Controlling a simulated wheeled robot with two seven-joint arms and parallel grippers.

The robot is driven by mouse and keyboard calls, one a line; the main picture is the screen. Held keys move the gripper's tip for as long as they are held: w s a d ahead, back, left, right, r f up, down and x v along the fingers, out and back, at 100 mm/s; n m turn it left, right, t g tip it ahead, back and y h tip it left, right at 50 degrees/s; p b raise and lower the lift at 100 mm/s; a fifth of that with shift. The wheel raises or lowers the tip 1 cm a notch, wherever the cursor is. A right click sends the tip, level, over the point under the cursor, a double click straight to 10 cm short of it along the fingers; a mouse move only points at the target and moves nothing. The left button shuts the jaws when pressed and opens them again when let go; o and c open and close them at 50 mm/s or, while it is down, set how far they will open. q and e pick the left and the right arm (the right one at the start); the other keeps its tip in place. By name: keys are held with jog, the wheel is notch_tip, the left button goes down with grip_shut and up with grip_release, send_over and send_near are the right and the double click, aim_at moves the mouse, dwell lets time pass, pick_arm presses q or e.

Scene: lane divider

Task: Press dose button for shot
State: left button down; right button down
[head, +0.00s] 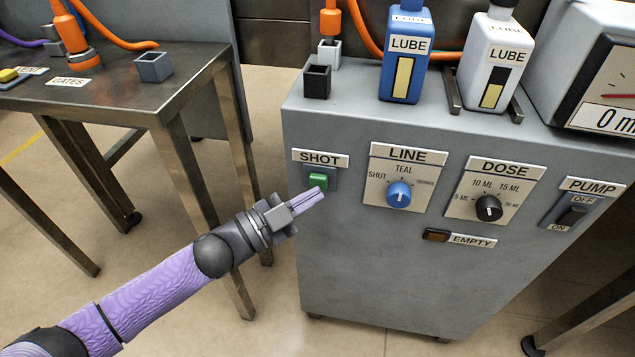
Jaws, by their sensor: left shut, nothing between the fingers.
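The green dose button (318,181) sits in a small grey housing under the SHOT label (320,158), at the left of the grey cabinet's front. My left gripper (318,193) is shut and empty. Its fingertips are in front of the cabinet, just below the button in the picture; I cannot tell whether they touch it. The blue LINE knob (398,194) and the black DOSE knob (488,208) are to the right. The DOSE knob's pointer is hard to read. My right gripper is not in view.
Blue (405,60) and white (496,62) LUBE bottles, a black square cup (317,81) and a dial gauge (604,85) stand on the cabinet. A metal table (120,90) stands left.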

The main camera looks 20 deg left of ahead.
pick_arm(q)
jog(key=shift+w, duration=0.45)
dwell(0.4)
dwell(0.3)
jog(key=shift+s+p, duration=0.45)
jog(key=shift+s, duration=0.45)
